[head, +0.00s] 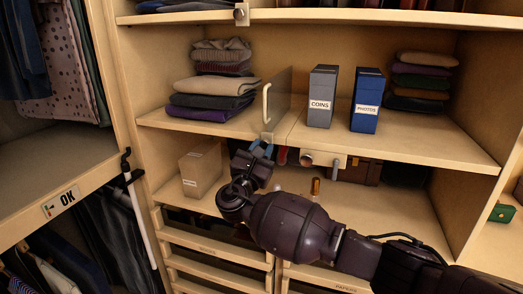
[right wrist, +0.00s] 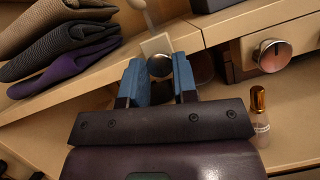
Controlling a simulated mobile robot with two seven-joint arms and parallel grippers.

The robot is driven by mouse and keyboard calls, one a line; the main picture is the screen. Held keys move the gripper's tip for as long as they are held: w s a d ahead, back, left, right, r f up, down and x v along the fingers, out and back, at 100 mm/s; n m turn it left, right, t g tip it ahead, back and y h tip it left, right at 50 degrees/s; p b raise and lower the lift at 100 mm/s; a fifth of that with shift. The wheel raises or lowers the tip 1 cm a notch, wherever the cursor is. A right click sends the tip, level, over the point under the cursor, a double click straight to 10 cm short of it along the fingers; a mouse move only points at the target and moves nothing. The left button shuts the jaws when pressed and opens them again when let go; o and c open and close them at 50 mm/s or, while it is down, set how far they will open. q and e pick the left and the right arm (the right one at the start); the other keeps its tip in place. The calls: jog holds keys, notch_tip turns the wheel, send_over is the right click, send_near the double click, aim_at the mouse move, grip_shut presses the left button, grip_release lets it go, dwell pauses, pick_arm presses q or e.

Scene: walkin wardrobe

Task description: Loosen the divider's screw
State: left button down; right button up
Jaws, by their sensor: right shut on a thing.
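The divider (head: 277,98) is an upright wooden panel with a pale handle (head: 266,102). It stands on the middle shelf between folded clothes and two boxes. Its pale bracket (head: 267,138) sits at the shelf's front edge and also shows in the right wrist view (right wrist: 157,44). The screw (right wrist: 159,66) has a round, shiny head just under the bracket. My right gripper (head: 262,149) is at the shelf edge below the divider. Its blue fingers (right wrist: 160,80) are shut on the screw head, one on each side. My left gripper is not in view.
A small gold-capped bottle (right wrist: 259,107) stands on the lower surface nearby. A beige box (head: 201,169) stands left of my gripper. Folded clothes (head: 212,96) lie left of the divider.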

dwell(0.4)
jog(key=o, duration=0.9)
jog(key=shift+o, duration=0.2)
jog(key=b+v, duration=0.2)
jog(key=v, duration=0.8)
jog(key=shift+s, duration=0.4)
jog(key=shift+a+f, duration=0.15)
